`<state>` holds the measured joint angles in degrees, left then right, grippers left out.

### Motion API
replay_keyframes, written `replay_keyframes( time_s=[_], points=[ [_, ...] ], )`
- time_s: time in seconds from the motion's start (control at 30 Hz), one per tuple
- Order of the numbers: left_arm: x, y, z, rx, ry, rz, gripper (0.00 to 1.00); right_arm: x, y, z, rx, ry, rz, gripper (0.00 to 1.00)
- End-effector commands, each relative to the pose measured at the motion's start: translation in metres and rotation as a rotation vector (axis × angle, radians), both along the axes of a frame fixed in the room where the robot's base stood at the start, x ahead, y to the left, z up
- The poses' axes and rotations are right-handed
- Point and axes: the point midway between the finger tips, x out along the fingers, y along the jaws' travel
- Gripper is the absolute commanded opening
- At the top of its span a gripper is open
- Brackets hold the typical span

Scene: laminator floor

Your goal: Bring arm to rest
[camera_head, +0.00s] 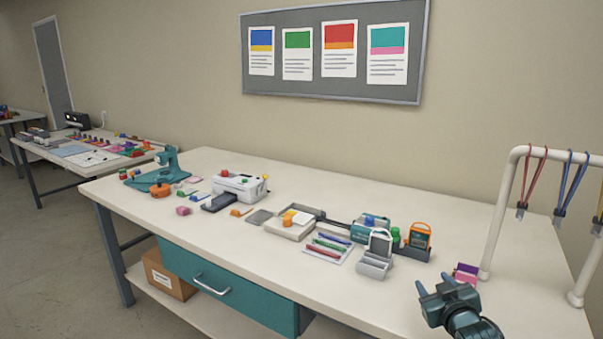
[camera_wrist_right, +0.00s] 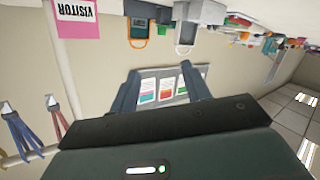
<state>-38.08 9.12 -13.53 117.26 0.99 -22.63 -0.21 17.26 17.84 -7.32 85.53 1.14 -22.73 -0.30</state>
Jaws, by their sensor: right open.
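My right gripper (camera_head: 437,281) is at the lower right of the head view, at the near right part of the white workbench (camera_head: 400,296). Its two fingers are apart and nothing shows between them. In the right wrist view the open fingers (camera_wrist_right: 161,88) point toward the far wall and frame the notice board (camera_wrist_right: 170,84). A pink and purple card (camera_head: 466,272) stands on the bench just beyond this gripper. The pink-edged card reading VISITOR (camera_wrist_right: 77,18) shows at the top left of the wrist view. My left gripper is not in view.
A white pipe rack (camera_head: 503,205) with hanging lanyards (camera_head: 535,178) stands to the right of my gripper. A grey holder (camera_head: 374,264), orange device (camera_head: 420,235), pens (camera_head: 328,247), laminator-like white box (camera_head: 240,186) and teal press (camera_head: 160,172) occupy the bench leftward. The back right of the bench is clear.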

Motion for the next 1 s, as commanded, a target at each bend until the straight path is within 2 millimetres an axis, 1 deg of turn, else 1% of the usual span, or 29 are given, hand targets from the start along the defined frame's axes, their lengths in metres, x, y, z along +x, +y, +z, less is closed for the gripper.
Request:
replay_keyframes(
  time_s=[0.03, 0.07, 0.1, 0.17, 0.2, 0.27, 0.3, 0.37, 0.4, 0.5, 0.6, 0.7, 0.77, 0.83, 1.0],
  points=[
    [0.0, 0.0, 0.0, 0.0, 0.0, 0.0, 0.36, -0.02, 0.014, -0.025, 0.011, 0.037, 0.021, 0.47],
    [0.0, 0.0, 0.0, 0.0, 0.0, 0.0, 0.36, -0.031, 0.022, -0.037, 0.018, 0.055, 0.034, 0.47],
    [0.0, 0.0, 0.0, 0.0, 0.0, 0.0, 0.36, -0.048, 0.033, -0.054, 0.028, 0.081, 0.05, 0.47],
    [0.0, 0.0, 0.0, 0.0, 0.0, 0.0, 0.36, -0.077, 0.05, -0.079, 0.046, 0.123, 0.076, 0.47],
    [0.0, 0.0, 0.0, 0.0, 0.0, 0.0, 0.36, -0.099, 0.062, -0.095, 0.062, 0.152, 0.092, 0.47],
    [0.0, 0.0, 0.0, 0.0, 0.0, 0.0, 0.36, -0.134, 0.08, -0.117, 0.088, 0.199, 0.116, 0.47],
    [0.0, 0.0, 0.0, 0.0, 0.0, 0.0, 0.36, -0.159, 0.092, -0.129, 0.108, 0.23, 0.13, 0.47],
    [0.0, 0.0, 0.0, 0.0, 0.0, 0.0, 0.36, -0.196, 0.108, -0.144, 0.14, 0.276, 0.148, 0.47],
    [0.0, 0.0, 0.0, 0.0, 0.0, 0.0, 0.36, -0.219, 0.117, -0.151, 0.162, 0.304, 0.158, 0.47],
    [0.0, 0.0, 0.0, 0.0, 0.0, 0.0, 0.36, -0.27, 0.137, -0.162, 0.213, 0.366, 0.173, 0.47],
    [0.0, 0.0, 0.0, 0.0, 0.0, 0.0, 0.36, -0.307, 0.15, -0.165, 0.252, 0.41, 0.179, 0.47],
    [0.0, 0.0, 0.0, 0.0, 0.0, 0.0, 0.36, -0.328, 0.157, -0.165, 0.275, 0.435, 0.181, 0.47],
    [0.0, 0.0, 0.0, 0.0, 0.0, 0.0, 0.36, -0.335, 0.16, -0.165, 0.283, 0.444, 0.182, 0.47],
    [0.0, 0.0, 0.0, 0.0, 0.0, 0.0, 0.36, -0.338, 0.161, -0.165, 0.286, 0.449, 0.182, 0.47],
    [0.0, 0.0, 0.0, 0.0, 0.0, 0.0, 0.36, -0.338, 0.161, -0.165, 0.286, 0.449, 0.182, 0.47]
  ],
)
